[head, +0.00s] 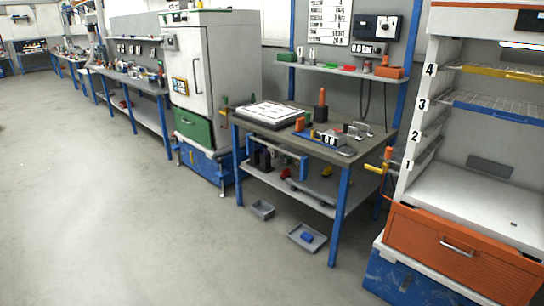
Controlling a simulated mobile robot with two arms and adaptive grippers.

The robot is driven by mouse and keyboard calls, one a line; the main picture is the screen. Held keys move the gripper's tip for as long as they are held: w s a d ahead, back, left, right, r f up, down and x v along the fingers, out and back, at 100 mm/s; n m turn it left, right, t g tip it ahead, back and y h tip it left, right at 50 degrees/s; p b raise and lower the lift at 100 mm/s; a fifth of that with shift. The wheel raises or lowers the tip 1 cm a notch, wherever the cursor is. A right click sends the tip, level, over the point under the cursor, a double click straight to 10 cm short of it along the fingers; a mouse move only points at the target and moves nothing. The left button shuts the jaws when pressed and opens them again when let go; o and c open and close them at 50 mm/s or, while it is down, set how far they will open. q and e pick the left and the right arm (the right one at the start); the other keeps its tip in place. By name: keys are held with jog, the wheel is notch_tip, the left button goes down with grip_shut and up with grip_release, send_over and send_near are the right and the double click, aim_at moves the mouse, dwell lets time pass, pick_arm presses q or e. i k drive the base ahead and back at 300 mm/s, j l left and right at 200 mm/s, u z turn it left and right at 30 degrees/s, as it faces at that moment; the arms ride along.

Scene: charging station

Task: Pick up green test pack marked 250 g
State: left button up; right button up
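No pack with a readable 250 g mark shows in the head view. A green block (287,57) sits at the left end of the shelf above the workbench, and its marking is too small to read. A small green item (308,117) shows on the workbench (262,137) near a dark and orange upright piece (321,105); I cannot tell what it is. Neither of my grippers is in view.
A white cabinet (222,60) with a green drawer stands left of the workbench. A white rack with numbered shelves (480,195) and an orange drawer (460,250) stands at right. Grey trays (307,246) lie on the floor before the bench. The floor (110,220) at left is clear.

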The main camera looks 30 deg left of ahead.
aim_at(284, 159)
jog(key=i+j+u, duration=0.95)
jog(key=i, duration=0.6)
jog(key=i+u, duration=0.4)
jog(key=i, duration=0.6)
